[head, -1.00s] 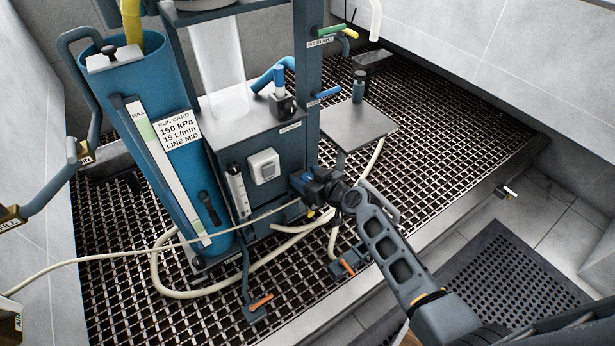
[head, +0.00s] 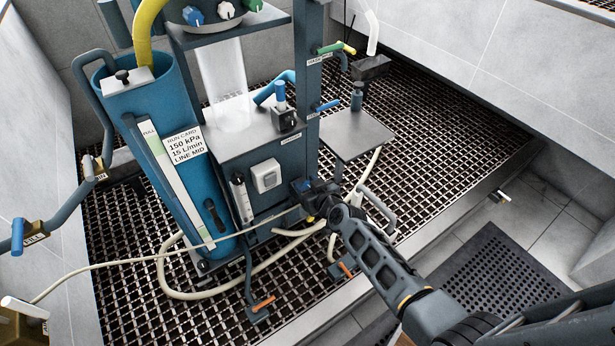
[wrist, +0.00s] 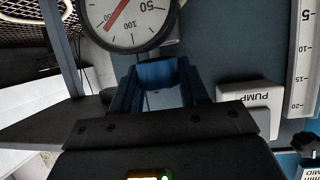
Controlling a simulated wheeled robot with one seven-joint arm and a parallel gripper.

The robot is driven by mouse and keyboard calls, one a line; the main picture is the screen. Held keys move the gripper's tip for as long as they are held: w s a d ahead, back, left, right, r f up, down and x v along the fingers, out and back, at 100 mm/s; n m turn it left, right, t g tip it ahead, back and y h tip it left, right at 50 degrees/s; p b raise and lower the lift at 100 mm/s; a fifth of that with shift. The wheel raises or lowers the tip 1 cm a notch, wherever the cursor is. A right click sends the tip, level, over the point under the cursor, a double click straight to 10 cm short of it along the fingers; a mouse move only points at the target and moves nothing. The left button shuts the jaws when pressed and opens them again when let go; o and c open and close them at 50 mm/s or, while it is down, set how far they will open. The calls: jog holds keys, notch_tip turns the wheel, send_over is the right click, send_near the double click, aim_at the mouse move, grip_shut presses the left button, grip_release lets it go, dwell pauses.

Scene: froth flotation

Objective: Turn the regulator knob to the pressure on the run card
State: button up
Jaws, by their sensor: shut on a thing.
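The run card (head: 185,145) on the blue column reads 150 kPa, 15 L/min, LINE MID. The round pressure gauge (wrist: 130,18) stands just beyond the knob, cut off by the top edge. Its 50 and 100 marks show, and its red needle slants to the lower left, past the 100. I cannot read its exact value.
A white PUMP switch (wrist: 250,97) is close to the right of my gripper; it also shows in the head view (head: 266,176). A pale hose (head: 165,256) crosses the grating. A small side shelf (head: 358,133) stands above my arm.

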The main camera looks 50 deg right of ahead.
jog(key=h+p, duration=0.1)
jog(key=p, duration=0.2)
jog(key=shift+r+m+g, duration=0.25)
jog(key=shift+m+g, duration=0.05)
jog(key=shift+m, duration=0.1)
jog(key=shift+f+p, duration=0.2)
jog(key=shift+p, duration=0.25)
jog(key=o, duration=1)
jog(key=shift+c, duration=0.2)
jog(key=p+v, duration=0.4)
jog(key=v, duration=0.4)
jog(key=shift+a, duration=0.1)
